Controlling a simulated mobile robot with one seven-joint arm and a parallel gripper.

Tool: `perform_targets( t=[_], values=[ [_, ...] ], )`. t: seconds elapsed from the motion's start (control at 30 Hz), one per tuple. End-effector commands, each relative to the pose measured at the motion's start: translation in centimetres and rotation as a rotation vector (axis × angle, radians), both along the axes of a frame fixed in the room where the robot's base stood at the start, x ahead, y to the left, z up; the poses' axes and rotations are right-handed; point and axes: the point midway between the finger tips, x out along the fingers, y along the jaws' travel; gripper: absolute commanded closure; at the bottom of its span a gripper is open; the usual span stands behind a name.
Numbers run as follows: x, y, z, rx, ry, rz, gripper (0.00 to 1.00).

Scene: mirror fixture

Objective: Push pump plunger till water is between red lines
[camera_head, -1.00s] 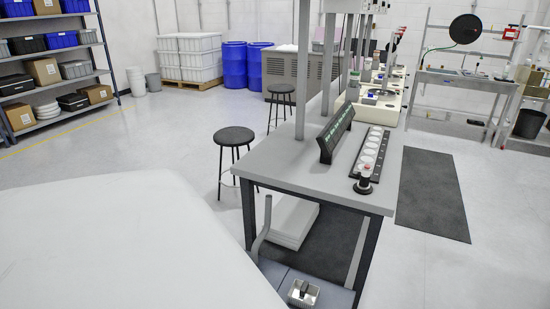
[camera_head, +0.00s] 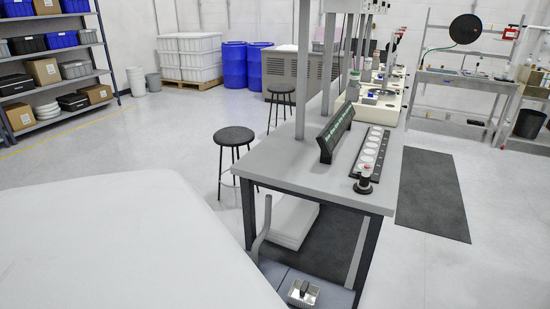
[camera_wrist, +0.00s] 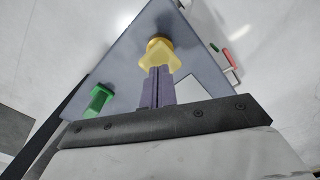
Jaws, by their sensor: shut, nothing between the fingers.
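My gripper (camera_wrist: 160,70) shows in the wrist view with its two grey-purple fingers pressed together and nothing between them. A yellow knob (camera_wrist: 158,51) with a rounded top is right at the fingertips. I cannot tell whether they touch it. A green knob (camera_wrist: 99,99) stands to the left of the fingers. Both knobs are over a grey-blue flat surface (camera_wrist: 120,55). I cannot tell which part is the pump plunger. No water level or red lines can be made out in either view. My gripper does not show in the head view.
In the wrist view a red piece (camera_wrist: 229,58) and a small green piece (camera_wrist: 214,47) lie to the right. In the head view a grey workbench (camera_head: 275,165) carries a dark strip of discs (camera_head: 370,150). A black stool (camera_head: 233,136) stands beside it. Open floor lies left.

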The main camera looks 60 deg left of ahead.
Motion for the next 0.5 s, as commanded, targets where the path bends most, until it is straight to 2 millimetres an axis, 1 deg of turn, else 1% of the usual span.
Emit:
perform_targets(
  t=[0.5],
  values=[
    [0.0, 0.0, -2.2, 0.0, 0.0, 0.0, 1.0]
  ],
)
